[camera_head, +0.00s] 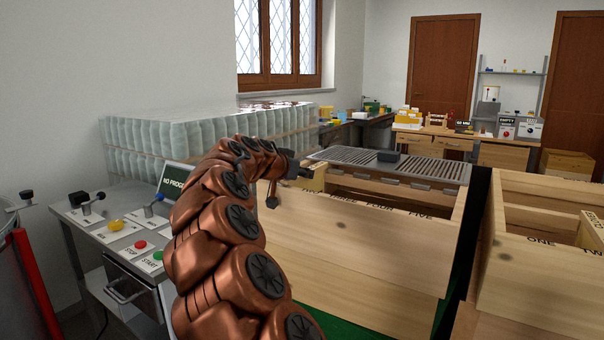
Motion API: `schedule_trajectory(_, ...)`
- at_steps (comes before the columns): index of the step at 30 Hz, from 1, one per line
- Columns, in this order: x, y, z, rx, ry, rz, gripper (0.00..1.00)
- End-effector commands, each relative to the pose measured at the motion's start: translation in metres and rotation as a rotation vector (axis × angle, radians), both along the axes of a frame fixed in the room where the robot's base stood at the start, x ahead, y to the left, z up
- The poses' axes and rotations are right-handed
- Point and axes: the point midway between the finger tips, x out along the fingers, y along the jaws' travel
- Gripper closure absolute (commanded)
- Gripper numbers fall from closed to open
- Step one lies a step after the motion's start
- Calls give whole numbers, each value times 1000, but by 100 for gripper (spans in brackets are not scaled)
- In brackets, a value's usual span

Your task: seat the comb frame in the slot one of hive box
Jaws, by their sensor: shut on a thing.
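The near hive box (365,235) is an open pale wooden box in the middle; "THREE", "FOUR" and "FIVE" are readable on its front rim. The slot one end of this rim is hidden behind my arm and gripper. My gripper (296,168) is at the box's left end, at about rim height, and is shut on the comb frame. A short yellowish wooden piece (317,178) shows just right of the gripper; it looks like part of the comb frame. Most of the frame is hidden, so I cannot tell how deep it sits or whether it is tilted.
A second wooden box (545,240) marked "ONE" stands at the right, past a dark gap. A control bench (110,235) and wrapped jars (200,135) stand left.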

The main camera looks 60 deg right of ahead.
Motion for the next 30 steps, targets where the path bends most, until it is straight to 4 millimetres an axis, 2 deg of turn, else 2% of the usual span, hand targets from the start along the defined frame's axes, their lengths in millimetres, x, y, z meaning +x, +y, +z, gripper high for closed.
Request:
schedule_trajectory(20,0,0,-13,-2,0,1,100)
schedule_trajectory(21,0,0,-11,-2,0,1,69)
schedule_trajectory(28,0,0,-12,-1,0,0,45)
schedule_trajectory(30,0,0,-12,-1,0,0,44)
